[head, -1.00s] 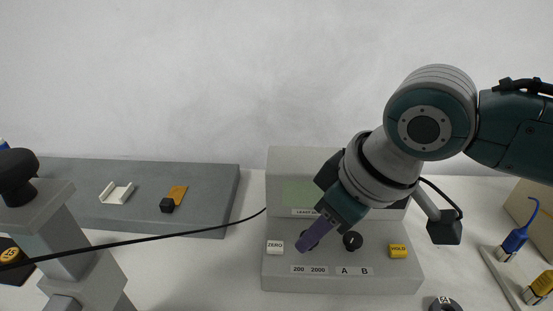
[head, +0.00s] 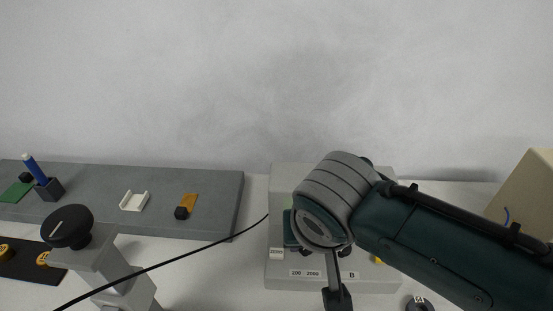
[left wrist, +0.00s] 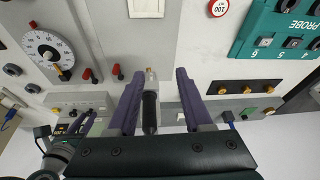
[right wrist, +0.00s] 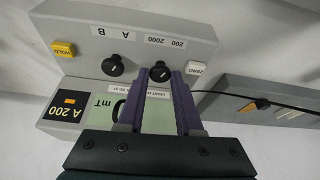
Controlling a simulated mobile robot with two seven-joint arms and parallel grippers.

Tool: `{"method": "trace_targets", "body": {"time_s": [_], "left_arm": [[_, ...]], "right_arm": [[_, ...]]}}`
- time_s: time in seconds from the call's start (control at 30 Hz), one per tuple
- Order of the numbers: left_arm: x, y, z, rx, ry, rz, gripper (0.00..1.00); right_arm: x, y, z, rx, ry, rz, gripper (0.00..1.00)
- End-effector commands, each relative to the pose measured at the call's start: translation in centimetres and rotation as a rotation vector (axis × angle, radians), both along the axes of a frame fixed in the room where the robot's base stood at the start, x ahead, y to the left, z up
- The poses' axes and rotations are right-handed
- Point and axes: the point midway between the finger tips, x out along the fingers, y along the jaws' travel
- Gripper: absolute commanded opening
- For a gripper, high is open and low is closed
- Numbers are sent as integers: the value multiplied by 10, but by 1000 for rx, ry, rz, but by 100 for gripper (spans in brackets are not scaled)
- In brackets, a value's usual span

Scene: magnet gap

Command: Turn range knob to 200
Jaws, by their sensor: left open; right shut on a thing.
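The grey meter (right wrist: 75,68) shows upside down in the right wrist view, with the range knob (right wrist: 160,72) beside the label "200 2000". My right gripper (right wrist: 161,79) is shut on this black knob, one purple finger on each side. The meter's display (right wrist: 65,108) reads "A 200" and "mT", partly covered by the fingers. In the head view my right arm covers much of the meter (head: 282,284), and the knob is mostly hidden. My left gripper (left wrist: 155,78) is open in the left wrist view. A black rod (left wrist: 150,108) shows between its fingers; I cannot tell its distance.
The black A/B knob (right wrist: 113,66) stands close beside the range knob. The white ZERO button (right wrist: 197,69) and yellow HOLD button (right wrist: 63,49) flank the knobs. A thin black cable (head: 190,245) crosses left of the meter. A grey shelf (head: 90,180) lies at the back left.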

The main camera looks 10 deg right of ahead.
Motion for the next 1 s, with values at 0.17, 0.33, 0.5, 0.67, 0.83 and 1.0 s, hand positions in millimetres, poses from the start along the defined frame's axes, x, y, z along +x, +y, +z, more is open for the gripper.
{"method": "trace_targets", "body": {"time_s": [0.17,0.33,0.5,0.67,0.83,1.0], "left_arm": [[0,-1,2,-5,0,4,50],[0,-3,2,-9,0,6,50],[0,-3,2,-9,0,6,50],[0,-2,2,-9,0,5,50],[0,-2,2,-8,1,5,50],[0,-1,2,-2,0,1,50]], "right_arm": [[0,1,0,2,0,-64,0],[0,1,0,1,0,-94,0],[1,1,0,0,-1,-100,0],[1,0,0,0,-1,-100,0],[1,0,0,0,-1,-100,42],[1,1,0,0,-1,-100,61]]}}
